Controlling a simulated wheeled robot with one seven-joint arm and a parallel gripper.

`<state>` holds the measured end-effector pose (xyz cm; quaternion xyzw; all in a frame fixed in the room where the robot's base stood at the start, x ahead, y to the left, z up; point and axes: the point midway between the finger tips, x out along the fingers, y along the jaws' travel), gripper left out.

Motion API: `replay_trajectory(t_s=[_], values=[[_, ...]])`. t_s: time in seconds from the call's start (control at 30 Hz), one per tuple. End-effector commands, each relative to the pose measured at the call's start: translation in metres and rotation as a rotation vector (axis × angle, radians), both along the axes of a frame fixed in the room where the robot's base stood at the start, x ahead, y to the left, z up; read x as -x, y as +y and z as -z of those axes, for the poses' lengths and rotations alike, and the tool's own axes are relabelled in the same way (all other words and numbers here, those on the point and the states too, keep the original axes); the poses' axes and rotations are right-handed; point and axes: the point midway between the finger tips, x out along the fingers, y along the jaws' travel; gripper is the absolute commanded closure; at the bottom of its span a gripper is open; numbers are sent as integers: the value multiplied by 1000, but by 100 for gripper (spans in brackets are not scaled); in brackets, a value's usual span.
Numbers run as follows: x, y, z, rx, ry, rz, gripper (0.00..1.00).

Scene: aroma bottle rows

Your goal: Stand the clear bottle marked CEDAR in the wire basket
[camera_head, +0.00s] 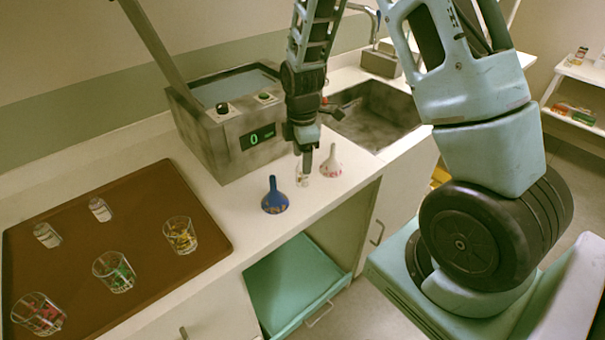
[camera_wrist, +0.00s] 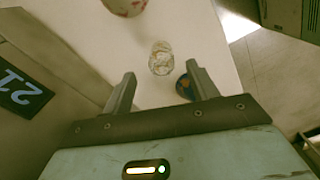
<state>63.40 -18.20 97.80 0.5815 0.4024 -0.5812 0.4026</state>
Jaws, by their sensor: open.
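A small clear bottle (camera_head: 303,174) stands on the white counter between a blue funnel-shaped bottle (camera_head: 275,197) and a white one (camera_head: 330,163). Two more clear bottles stand on the brown tray, one nearer (camera_head: 47,235) and one farther (camera_head: 99,209). I cannot read a name on any bottle. My gripper (camera_head: 306,165) points down over the clear bottle on the counter. In the wrist view its fingers (camera_wrist: 160,69) are apart, with that clear bottle (camera_wrist: 161,58) showing between and just beyond the tips; contact is not visible. I do not see a wire basket.
The brown tray (camera_head: 150,207) also holds three glasses with coloured contents: red (camera_head: 38,315), green (camera_head: 114,272) and yellow (camera_head: 180,236). A grey box with a display (camera_head: 230,150) stands behind the bottles. A sink (camera_head: 375,118) is at the right. A green drawer (camera_head: 293,285) is open below the counter.

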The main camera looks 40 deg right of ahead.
Motion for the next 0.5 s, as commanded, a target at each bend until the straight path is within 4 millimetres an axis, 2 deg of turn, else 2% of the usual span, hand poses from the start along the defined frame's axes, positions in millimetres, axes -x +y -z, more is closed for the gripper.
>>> replay_trajectory(t_s=[0.3, 0.5], values=[[3, 1, 39, 0, 4, 0, 41], [2, 1, 48, 0, 0, -1, 41]])
